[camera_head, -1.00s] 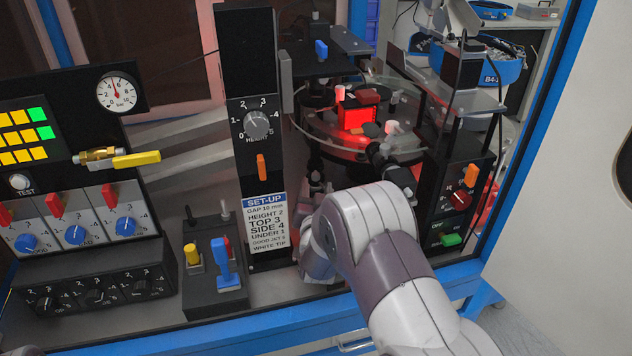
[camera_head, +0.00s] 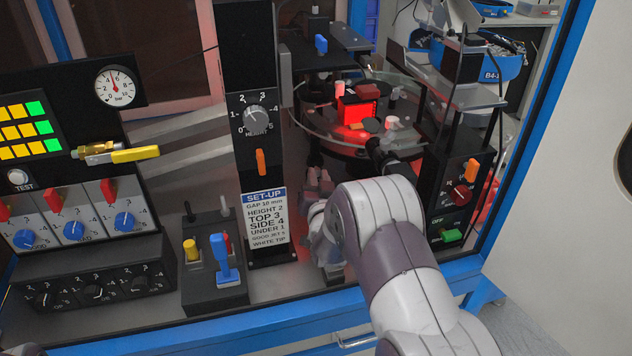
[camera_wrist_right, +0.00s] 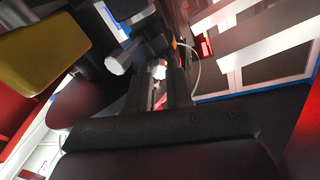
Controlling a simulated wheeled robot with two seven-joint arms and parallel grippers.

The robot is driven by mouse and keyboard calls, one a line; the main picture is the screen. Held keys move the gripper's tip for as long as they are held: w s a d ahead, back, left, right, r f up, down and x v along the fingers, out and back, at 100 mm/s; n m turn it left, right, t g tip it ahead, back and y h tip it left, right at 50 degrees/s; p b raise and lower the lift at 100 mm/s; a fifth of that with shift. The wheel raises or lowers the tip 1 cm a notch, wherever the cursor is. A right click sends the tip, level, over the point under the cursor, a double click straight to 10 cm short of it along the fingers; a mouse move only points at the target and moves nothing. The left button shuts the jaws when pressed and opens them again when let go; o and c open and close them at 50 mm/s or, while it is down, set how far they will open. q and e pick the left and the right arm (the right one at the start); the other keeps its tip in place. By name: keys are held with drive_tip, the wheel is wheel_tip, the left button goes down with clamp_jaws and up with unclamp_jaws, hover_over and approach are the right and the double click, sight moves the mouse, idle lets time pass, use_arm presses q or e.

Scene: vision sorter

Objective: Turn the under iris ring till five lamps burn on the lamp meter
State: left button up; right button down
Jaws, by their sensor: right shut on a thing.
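The lamp meter (camera_head: 26,128) is at the left edge of the head view, partly cut off. Its three visible rows show yellow squares, each ending in a green one at the right. My right gripper (camera_head: 319,184) is beneath the round glass table, largely hidden behind its own wrist and in red glow. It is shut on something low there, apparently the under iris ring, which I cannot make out. The wrist view is dark and close, and the held part is not clear in it. My left gripper is out of view.
The glass table (camera_head: 318,128) carries a red-lit block (camera_head: 357,110). A black side barrel (camera_head: 380,155) is close above my right forearm. The SET-UP post (camera_head: 265,215) and a lever box (camera_head: 214,292) stand left of my wrist.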

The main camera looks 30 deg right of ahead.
drive_tip(key=shift+d+y, duration=0.1)
drive_tip(key=shift+y, duration=0.2)
drive_tip(key=c, duration=1)
unclamp_jaws()
drive_tip(key=b+v, duration=0.1)
drive_tip(key=v, duration=0.6)
drive_tip(key=shift+s, duration=0.3)
